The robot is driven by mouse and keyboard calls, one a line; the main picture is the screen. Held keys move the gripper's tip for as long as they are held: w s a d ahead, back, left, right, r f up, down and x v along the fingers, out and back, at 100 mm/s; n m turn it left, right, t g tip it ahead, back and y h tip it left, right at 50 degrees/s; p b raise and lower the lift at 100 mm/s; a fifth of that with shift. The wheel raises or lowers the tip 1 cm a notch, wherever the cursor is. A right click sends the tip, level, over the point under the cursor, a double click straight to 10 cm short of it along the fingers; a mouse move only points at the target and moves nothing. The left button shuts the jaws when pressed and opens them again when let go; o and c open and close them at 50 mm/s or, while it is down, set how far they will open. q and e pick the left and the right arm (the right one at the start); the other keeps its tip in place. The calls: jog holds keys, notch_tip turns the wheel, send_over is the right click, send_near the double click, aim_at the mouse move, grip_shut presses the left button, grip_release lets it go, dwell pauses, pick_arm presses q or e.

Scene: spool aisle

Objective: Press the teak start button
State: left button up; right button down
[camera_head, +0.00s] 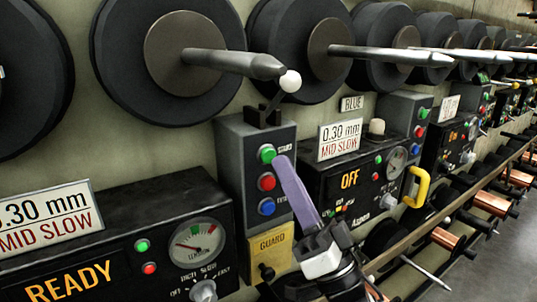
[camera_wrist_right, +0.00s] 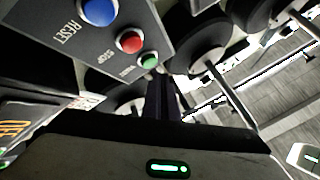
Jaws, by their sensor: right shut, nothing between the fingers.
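A grey control box (camera_head: 243,205) on the wall carries a green button (camera_head: 266,153), a red button (camera_head: 266,181) and a blue button (camera_head: 267,206) in a column. In the right wrist view the green button (camera_wrist_right: 149,61) is the smallest-looking, past the red STOP button (camera_wrist_right: 130,41) and the blue RESET button (camera_wrist_right: 98,11). My right gripper (camera_head: 280,162) is shut and empty, its purple fingers pointing up with the tips just right of the green button. I cannot tell whether they touch it. No teak label is readable. My left gripper is not in view.
A READY panel (camera_head: 120,225) is on the left, an OFF panel (camera_head: 345,205) on the right. A yellow GUARD plate (camera_head: 271,250) sits below the buttons. A spool spindle (camera_head: 235,62) juts out above the box. A yellow handle (camera_head: 417,187) sticks out at right.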

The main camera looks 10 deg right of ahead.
dwell(0.4)
jog(key=shift+w+a, duration=0.15)
jog(key=shift+w, duration=0.25)
